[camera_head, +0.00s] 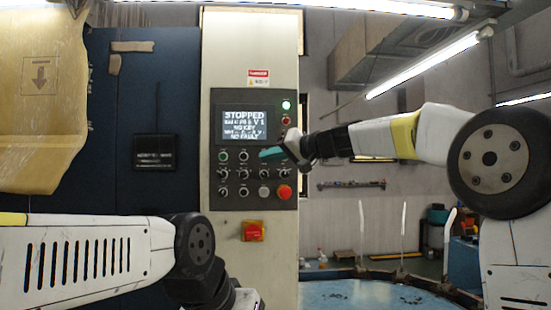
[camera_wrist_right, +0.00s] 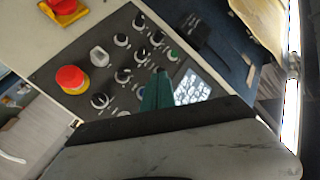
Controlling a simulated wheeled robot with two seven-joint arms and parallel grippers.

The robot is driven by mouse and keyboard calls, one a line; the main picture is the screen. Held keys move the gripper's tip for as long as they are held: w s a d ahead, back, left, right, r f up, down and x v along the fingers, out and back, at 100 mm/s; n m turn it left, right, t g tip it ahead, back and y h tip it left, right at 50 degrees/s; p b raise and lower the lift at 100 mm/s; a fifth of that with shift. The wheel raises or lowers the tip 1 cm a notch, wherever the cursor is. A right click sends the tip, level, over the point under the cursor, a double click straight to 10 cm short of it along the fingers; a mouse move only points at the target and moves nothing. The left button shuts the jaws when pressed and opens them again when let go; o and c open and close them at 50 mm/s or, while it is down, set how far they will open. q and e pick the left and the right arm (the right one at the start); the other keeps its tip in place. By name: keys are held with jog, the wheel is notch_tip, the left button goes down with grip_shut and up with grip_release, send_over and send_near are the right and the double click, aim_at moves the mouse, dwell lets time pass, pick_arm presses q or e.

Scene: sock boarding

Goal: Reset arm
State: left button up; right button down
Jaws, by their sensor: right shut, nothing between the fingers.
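My right gripper (camera_head: 272,152) reaches in from the right in the head view, in front of a control panel (camera_head: 230,203). Its teal fingers are together and empty; they also show in the right wrist view (camera_wrist_right: 160,88). The fingertips overlap the panel near its knobs below the screen; I cannot tell whether they touch it. The screen (camera_head: 245,125) reads "STOPPED" at its top. My left arm comes in low from the left, and its gripper is out of the frame.
The panel carries several knobs and a red mushroom button (camera_head: 284,191). A red switch on a yellow plate (camera_head: 253,231) sits below. A blue table (camera_head: 350,295) lies at the lower right. Yellowish sheeting (camera_head: 40,110) hangs at the left.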

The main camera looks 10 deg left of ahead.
jog(key=shift+d, duration=0.1)
dwell(0.4)
jog(key=s+d+f+m+g+h, duration=0.1)
jog(key=s+d+f+m+h, duration=0.3)
jog(key=s+d+f+h, duration=0.8)
jog(key=s+d+f, duration=1.9)
jog(key=shift+s+d+f+g, duration=0.2)
jog(key=shift+d+g, duration=0.05)
jog(key=shift+g, duration=0.15)
jog(key=c, duration=2.1)
grip_release()
